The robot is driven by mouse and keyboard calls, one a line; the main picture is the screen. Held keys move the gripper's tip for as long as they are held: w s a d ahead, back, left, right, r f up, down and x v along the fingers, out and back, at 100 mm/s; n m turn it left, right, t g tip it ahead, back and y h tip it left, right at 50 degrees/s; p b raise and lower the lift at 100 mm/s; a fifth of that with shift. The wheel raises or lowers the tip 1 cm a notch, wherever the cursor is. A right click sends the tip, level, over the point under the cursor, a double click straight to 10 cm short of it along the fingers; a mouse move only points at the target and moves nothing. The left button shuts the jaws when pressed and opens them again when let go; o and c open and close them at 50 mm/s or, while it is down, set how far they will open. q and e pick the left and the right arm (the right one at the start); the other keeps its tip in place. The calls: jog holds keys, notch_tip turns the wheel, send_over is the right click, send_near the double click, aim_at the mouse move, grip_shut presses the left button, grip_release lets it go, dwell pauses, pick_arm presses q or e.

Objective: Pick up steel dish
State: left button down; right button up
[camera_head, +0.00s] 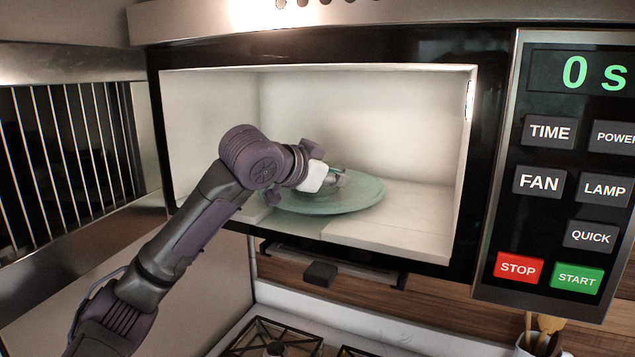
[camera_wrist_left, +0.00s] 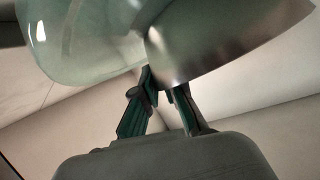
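My left gripper (camera_head: 334,180) reaches into the open microwave, above the round glass turntable plate (camera_head: 345,204). In the left wrist view the steel dish (camera_wrist_left: 222,42) is a smooth, shiny grey curved shape at the upper right. The greenish glass plate (camera_wrist_left: 75,35) shows beside it at the upper left. My left fingers (camera_wrist_left: 164,82) lean in towards each other, with the dish's near rim between their tips; one tip is partly hidden by the dish. In the head view the dish is mostly hidden by the gripper. My right gripper is not in view.
The microwave's pale side wall (camera_head: 210,130) and the front frame around its opening lie close to my left arm. Its control panel (camera_head: 560,180) is at the right. A stove grate (camera_head: 270,338) lies below. The right half of the cavity is clear.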

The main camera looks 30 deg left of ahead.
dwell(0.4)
pick_arm(q)
jog(key=shift+r+b, duration=0.4)
jog(key=shift+r, duration=0.3)
notch_tip(320, 180, up, 3)
jog(key=shift+d+f+b, duration=0.1)
jog(key=shift+f+b, duration=0.1)
jog(key=shift+b, duration=0.35)
jog(key=s+d+r+b, duration=0.4)
jog(key=s+d+r, duration=0.2)
jog(key=d, duration=0.4)
jog(key=shift+r, duration=0.3)
